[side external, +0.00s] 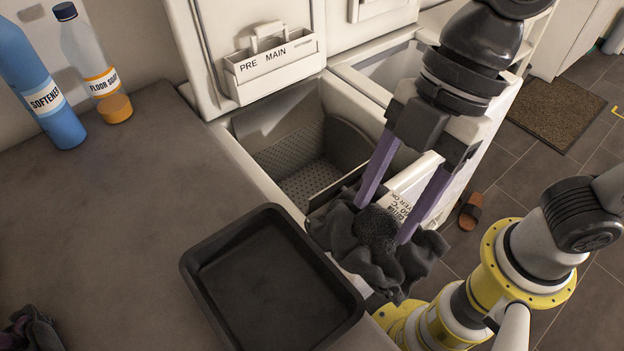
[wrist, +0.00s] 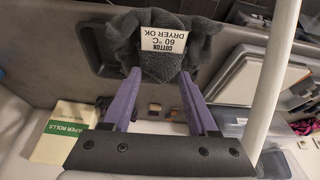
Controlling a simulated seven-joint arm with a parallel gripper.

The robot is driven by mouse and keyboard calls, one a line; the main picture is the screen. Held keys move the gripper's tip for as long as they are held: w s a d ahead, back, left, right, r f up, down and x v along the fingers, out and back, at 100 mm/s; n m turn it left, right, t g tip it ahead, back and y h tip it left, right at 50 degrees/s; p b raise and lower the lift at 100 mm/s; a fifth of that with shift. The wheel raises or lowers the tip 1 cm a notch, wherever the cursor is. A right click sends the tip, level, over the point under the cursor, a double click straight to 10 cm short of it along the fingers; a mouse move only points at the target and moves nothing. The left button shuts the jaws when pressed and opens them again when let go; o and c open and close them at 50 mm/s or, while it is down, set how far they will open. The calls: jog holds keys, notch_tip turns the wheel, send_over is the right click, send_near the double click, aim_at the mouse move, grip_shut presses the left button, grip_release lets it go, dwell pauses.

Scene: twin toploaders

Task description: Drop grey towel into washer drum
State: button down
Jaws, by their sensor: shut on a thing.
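The grey towel (side external: 378,262) hangs bunched from my gripper (side external: 384,222), whose two purple fingers are shut on it. A white care label reading cotton, 60 °C, dryer OK is on the towel; it faces up in the wrist view, where the towel (wrist: 170,62) is at the fingertips (wrist: 160,76). The washer drum (side external: 305,165) is an open well with perforated metal inside, behind and left of the towel in the side view. The towel appears over the front rim, not inside the drum. Part of the drum's right side is hidden by my fingers.
A dark tray (side external: 225,275) lies on the counter, left of the towel. Softener (side external: 45,95) and floor soap (side external: 98,75) bottles stand at the back left. A drawer marked PRE and MAIN (side external: 270,65) is above the drum. A second opening (side external: 385,70) is to its right.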

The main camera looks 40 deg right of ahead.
jog(key=shift+n, duration=0.3)
jog(key=shift+w+a+r+n+g, duration=0.3)
jog(key=shift+w+a+r+n, duration=0.15)
jog(key=shift+a+n, duration=0.1)
jog(key=shift+w+a+r+n+g, duration=0.3)
jog(key=shift+w+a+n, duration=0.15)
jog(key=shift+a+n, duration=0.1)
jog(key=shift+n+h, duration=0.3)
jog(key=shift+n, duration=0.2)
jog(key=w, duration=0.3)
jog(key=w+a, duration=0.1)
jog(key=w, duration=0.1)
jog(key=shift+f, duration=0.3)
jog(key=w+d+f, duration=0.4)
jog(key=w, duration=0.4)
jog(key=w+d+f+m, duration=0.1)
jog(key=w+d+f, duration=0.25)
jog(key=w, duration=0.45)
jog(key=w+d+f, duration=0.3)
jog(key=w+f, duration=0.2)
jog(key=w, duration=0.3)
jog(key=w+d+f+m+t, duration=0.1)
jog(key=w+d+f+m, duration=0.2)
jog(key=d+f, duration=1)
jog(key=shift+w+f, duration=0.6)
jog(key=shift+f, duration=0.55)
jog(key=shift+d, duration=0.1)
jog(key=shift+c, duration=0.5)
grip_release()
